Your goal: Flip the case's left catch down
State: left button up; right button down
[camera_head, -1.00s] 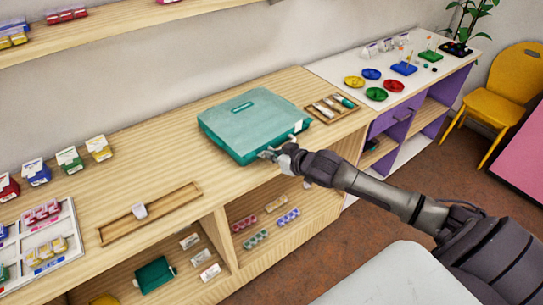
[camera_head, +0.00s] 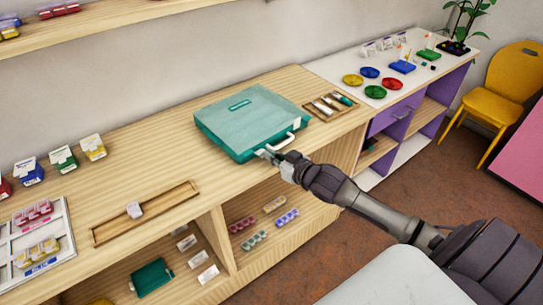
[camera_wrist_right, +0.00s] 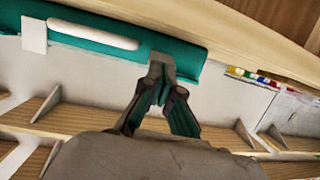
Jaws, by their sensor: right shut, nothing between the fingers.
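The teal case (camera_head: 240,122) lies closed on the wooden counter, with a white handle (camera_head: 284,143) on its front side. The handle also shows in the right wrist view (camera_wrist_right: 93,28). A white catch (camera_wrist_right: 34,35) shows beyond the handle, on the side away from my gripper. My right gripper (camera_head: 266,153) is shut and empty at the case's front side, left of the handle. In the right wrist view its fingertips (camera_wrist_right: 160,76) are at the case's edge. The left catch is mostly hidden by the fingers, so its position is unclear. My left gripper is out of view.
A wooden tray (camera_head: 310,107) with small tubes lies right of the case. A long wooden tray (camera_head: 100,236) lies to the left, with bare counter between it and the case. Open shelves below the counter front hold bead strips (camera_head: 286,217) and a green box (camera_head: 152,277).

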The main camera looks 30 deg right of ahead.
dwell(0.5)
jog(key=r+p, duration=0.2)
jog(key=w+r+p, duration=0.1)
jog(key=r+p, duration=0.1)
jog(key=shift+r, duration=0.3)
jog(key=r+b+v, duration=0.1)
jog(key=v, duration=0.9)
jog(key=shift+w+a, duration=0.15)
jog(key=shift+a, duration=0.05)
